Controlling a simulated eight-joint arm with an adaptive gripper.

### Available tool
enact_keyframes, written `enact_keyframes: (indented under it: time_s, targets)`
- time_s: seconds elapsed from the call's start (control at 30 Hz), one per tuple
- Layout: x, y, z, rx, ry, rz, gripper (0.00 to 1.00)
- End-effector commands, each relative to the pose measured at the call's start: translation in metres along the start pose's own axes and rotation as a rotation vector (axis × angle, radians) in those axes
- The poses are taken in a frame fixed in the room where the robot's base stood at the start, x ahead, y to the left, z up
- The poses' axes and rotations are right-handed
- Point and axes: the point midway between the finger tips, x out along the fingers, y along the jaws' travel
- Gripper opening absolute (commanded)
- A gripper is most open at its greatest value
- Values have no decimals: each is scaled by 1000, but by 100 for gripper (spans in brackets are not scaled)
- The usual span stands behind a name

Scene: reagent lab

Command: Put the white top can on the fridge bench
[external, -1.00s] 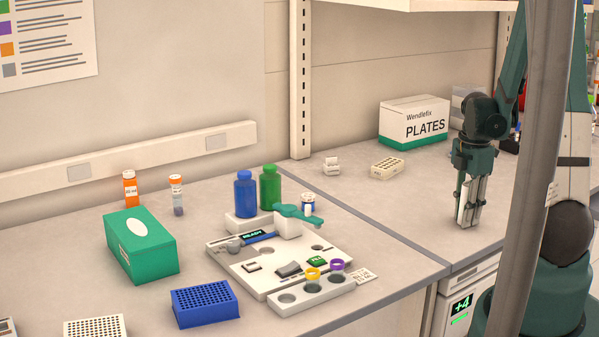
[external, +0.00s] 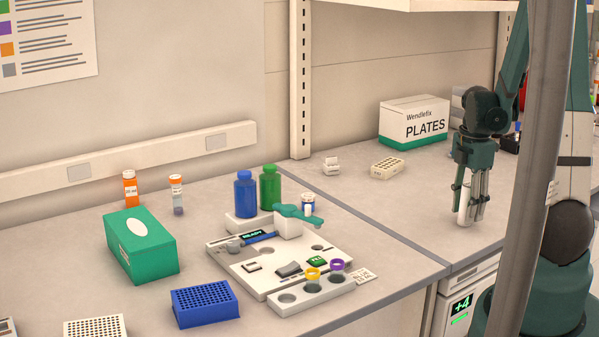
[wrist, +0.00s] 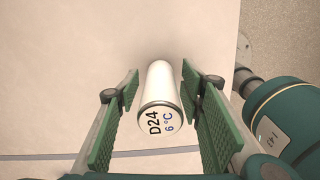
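The can with the white top (external: 464,206) stands upright on the fridge bench (external: 415,215), near its front edge. In the wrist view the white top can (wrist: 162,92) shows its pale end marked "D24 6 °C". My gripper (external: 469,212) is around the can, pointing down. In the wrist view the two green pads of my gripper (wrist: 162,84) are spread to either side of the can, with a gap at each side. The fingers partly cover the can in the external view.
The fridge (external: 462,306) under the bench shows "+4". A plates box (external: 413,122) and a small cream rack (external: 387,168) stand farther back on this bench. The left bench holds a tray (external: 225,254), bottles and racks. The bench left of my gripper is clear.

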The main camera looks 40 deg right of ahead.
Motion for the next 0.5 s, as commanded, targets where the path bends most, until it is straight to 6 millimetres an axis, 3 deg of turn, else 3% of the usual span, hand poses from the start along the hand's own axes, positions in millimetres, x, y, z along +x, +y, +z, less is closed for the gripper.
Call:
enact_keyframes:
  time_s: [0.5]
  targets:
    - [-53, 0, 0, 0, 0, 0, 38]
